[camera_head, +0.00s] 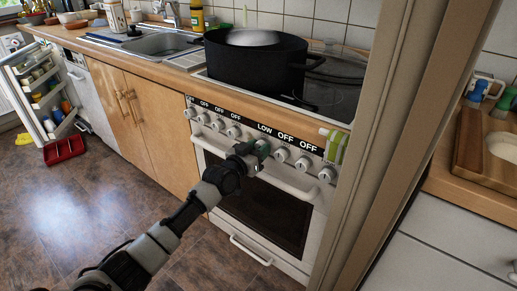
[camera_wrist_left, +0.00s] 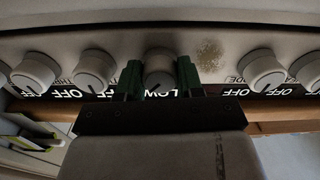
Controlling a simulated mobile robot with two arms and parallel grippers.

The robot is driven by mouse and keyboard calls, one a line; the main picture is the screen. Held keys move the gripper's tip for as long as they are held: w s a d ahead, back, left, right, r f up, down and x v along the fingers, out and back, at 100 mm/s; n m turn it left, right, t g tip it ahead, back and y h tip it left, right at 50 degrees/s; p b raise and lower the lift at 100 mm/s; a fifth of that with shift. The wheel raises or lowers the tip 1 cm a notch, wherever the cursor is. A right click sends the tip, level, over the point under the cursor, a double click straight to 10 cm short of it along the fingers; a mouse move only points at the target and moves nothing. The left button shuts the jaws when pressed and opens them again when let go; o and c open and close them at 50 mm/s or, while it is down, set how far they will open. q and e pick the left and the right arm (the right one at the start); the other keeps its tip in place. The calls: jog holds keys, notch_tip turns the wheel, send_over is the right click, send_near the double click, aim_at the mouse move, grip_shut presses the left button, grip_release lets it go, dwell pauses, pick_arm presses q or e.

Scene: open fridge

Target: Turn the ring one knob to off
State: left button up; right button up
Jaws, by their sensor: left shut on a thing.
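The white stove front (camera_head: 246,142) carries a row of white knobs under black labels. Most readable labels say OFF; the one at my left gripper (camera_head: 262,148) says LOW. In the left wrist view the green fingers of my left gripper (camera_wrist_left: 160,78) stand on both sides of the LOW knob (camera_wrist_left: 159,64) and are shut on it. The gripper hides most of this knob in the head view. Other knobs stand to its right (camera_head: 281,155) in the head view. I cannot tell from the pictures which knob is ring one. My right gripper is in neither view.
A large black pot (camera_head: 250,65) stands on the hob above the knobs. The oven handle (camera_head: 290,187) runs just below my gripper. A tall pale frame (camera_head: 365,150) rises close on the right. The floor at left is mostly clear, with a red crate (camera_head: 65,150) near the open fridge.

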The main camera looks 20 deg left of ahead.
pick_arm(q)
jog(key=n, duration=0.7)
jog(key=shift+n, duration=0.3)
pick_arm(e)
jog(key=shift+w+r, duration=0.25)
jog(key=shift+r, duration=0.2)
pick_arm(q)
jog(key=shift+n, duration=0.3)
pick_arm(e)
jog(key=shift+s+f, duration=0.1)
pick_arm(q)
jog(key=o, duration=0.9)
jog(key=shift+o, duration=0.2)
